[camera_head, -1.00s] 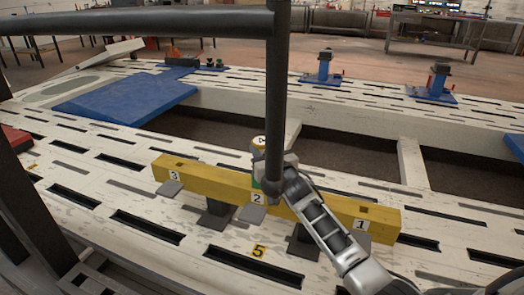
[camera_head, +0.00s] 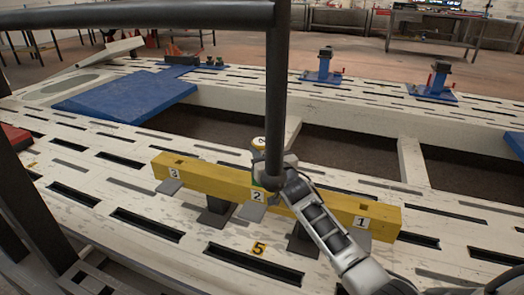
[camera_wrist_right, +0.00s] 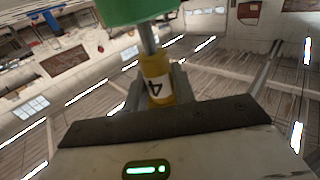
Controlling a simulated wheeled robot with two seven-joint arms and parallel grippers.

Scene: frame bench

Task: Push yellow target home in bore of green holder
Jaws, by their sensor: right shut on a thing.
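In the head view only a sliver of green shows beside the gripper; the bore is hidden. My right gripper (camera_wrist_right: 157,88) is shut on the yellow target, with fingers on both sides of it. In the head view the post partly covers this gripper. My left gripper is out of view.
The yellow beam (camera_head: 215,181), labelled 1, 2 and 3, lies on dark supports on the slotted white bench (camera_head: 140,195). The dark post (camera_head: 277,90) hangs from a horizontal bar in front of the gripper. Blue clamps (camera_head: 322,72) stand on the far rail.

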